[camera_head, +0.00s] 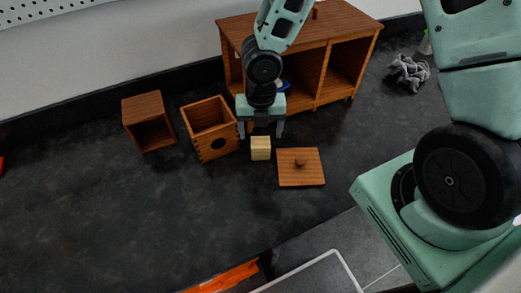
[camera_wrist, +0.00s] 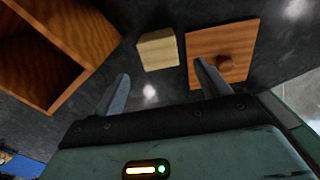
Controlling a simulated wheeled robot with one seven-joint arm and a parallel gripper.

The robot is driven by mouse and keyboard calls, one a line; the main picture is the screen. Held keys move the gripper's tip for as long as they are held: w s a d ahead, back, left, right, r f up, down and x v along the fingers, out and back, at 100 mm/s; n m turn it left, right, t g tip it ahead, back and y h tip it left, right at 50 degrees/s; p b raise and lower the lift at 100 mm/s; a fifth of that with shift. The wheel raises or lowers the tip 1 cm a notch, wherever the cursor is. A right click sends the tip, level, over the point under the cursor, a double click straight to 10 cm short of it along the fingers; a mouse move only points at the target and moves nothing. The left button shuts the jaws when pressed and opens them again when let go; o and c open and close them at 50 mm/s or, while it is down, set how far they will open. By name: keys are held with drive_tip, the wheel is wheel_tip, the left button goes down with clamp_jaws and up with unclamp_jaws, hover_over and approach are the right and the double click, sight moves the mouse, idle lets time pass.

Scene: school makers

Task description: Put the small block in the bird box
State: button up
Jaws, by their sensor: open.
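The small block (camera_head: 260,148) is a pale wooden cube standing on the dark table. In the wrist view the block (camera_wrist: 158,50) lies just beyond the fingertips, not between them. The bird box (camera_head: 217,145) is an open-topped wooden box with a round dark hole in its front, left of the block. My gripper (camera_head: 261,134) points down close behind or above the block, open and empty. The fingers also show in the wrist view (camera_wrist: 162,75). How high the fingertips are above the table is hard to tell.
A square wooden lid with a knob (camera_head: 311,174) lies right of the block. A small open-fronted box (camera_head: 143,105) stands at left. A wooden cabinet (camera_head: 345,30) stands behind, and a grey cloth (camera_head: 408,72) lies at back right.

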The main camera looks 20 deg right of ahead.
sight(261, 144)
wheel_tip(261, 144, down, 7)
drive_tip(key=shift+r+b, duration=0.2)
drive_tip(key=shift+b, duration=0.75)
drive_tip(key=c, duration=1.2)
drive_tip(key=shift+o, duration=0.2)
drive_tip(key=shift+r, duration=0.1)
